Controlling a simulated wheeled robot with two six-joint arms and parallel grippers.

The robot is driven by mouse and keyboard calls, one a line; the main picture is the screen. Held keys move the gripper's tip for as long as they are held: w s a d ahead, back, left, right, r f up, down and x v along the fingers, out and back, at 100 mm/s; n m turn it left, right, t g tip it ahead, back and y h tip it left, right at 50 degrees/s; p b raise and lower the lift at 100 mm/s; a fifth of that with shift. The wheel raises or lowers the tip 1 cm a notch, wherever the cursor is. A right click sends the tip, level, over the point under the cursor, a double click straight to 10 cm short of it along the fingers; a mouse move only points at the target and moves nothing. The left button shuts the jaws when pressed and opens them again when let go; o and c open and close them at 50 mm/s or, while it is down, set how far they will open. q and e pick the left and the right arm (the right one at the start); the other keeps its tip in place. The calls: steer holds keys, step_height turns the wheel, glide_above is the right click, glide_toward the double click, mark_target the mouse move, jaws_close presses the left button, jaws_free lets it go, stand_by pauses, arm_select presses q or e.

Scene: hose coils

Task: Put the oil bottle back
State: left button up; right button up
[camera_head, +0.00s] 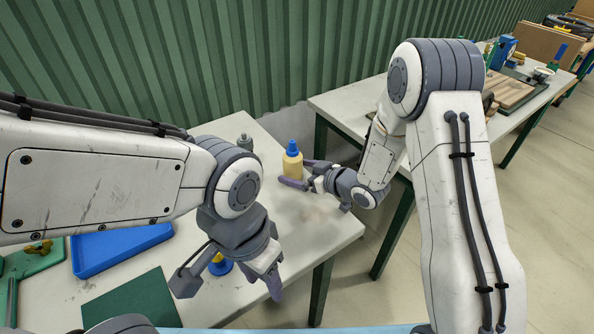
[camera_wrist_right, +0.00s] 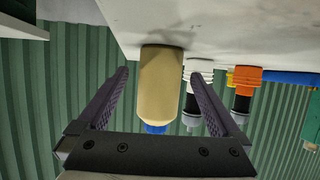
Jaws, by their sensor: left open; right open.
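The oil bottle (camera_head: 292,164), cream-yellow with a blue cap, stands upright on the white table near its right edge. It also shows in the right wrist view (camera_wrist_right: 161,85), where the picture is upside down. My right gripper (camera_head: 297,173) is open, with one finger on each side of the bottle. In the right wrist view, a gap shows between each finger and the bottle, so they look apart. My left gripper (camera_head: 229,289) is open and empty over the front of the table.
A grey-topped item (camera_head: 245,142) stands left of the bottle. A blue tray (camera_head: 115,247) and a dark green mat (camera_head: 132,302) lie at the left. A blue-and-yellow object (camera_head: 220,264) is partly hidden by my left gripper. White and orange fittings (camera_wrist_right: 243,88) stand beyond the bottle. A second table (camera_head: 340,103) stands right.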

steer(key=shift+p+v, duration=1.05)
steer(key=shift+v, duration=2.55)
steer(key=shift+s, duration=0.1)
steer(key=shift+s+d+r, duration=0.15)
steer(key=shift+d, duration=0.15)
steer(key=p+v, duration=0.6)
steer(key=v, duration=0.3)
steer(key=shift+s, duration=0.3)
steer(key=shift+d, duration=0.15)
